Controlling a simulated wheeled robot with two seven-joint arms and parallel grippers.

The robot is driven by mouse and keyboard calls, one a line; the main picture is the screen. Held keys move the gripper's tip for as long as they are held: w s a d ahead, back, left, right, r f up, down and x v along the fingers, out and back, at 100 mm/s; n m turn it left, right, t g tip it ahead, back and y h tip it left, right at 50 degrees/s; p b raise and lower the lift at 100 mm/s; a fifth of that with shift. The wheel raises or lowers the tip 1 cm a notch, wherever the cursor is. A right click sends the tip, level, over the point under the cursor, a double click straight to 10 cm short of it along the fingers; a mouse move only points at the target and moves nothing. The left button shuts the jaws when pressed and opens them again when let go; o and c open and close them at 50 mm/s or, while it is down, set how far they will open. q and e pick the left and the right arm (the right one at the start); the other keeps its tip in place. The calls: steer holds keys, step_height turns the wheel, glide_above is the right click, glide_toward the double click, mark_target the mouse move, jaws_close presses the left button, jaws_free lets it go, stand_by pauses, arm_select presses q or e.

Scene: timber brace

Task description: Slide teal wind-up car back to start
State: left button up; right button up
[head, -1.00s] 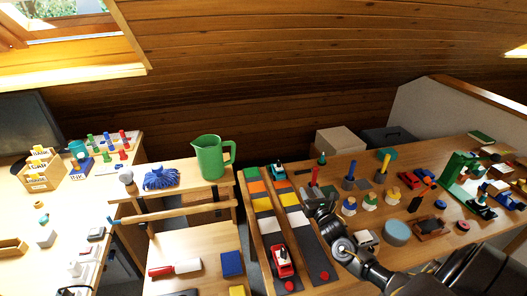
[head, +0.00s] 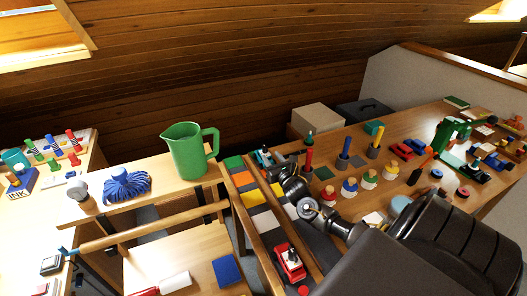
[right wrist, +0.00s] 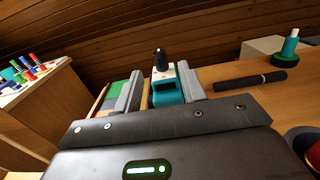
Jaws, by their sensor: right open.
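The teal wind-up car (head: 263,157) is at the far end of the right lane of the two-lane track (head: 257,238). In the right wrist view the teal car (right wrist: 188,84) shows between the two grey finger pads, with a dark-topped figure or knob above it. My right gripper (right wrist: 155,92) is open around the car; I cannot tell whether a pad touches it. In the head view my right gripper (head: 275,165) reaches over the lane's far end, and my arm hides much of the right lane. A red car (head: 290,263) sits near the close end of the left lane. My left gripper is out of view.
A green jug (head: 187,152) and a blue tufted object (head: 126,185) stand on the bench left of the track. Several pegs and small figures, such as a yellow-topped peg (head: 345,150), crowd the table to the right. A dark rod (right wrist: 250,82) lies right of the car.

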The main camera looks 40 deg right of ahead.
mark_target(266, 150)
steer(key=b+x, duration=0.1)
steer(key=x, duration=0.1)
steer(key=b+x, duration=0.1)
steer(key=x, duration=0.1)
steer(key=b+x, duration=0.2)
steer(key=shift+w+f, duration=0.2)
steer(key=shift+f, duration=0.15)
steer(key=shift+w+d+b, duration=0.15)
steer(key=shift+w+b, duration=0.2)
steer(key=shift+w+d+r, duration=0.15)
steer(key=shift+w+r, duration=0.1)
steer(key=shift+w, duration=0.2)
steer(key=shift+c, duration=0.9)
steer(key=c, duration=0.5)
jaws_close()
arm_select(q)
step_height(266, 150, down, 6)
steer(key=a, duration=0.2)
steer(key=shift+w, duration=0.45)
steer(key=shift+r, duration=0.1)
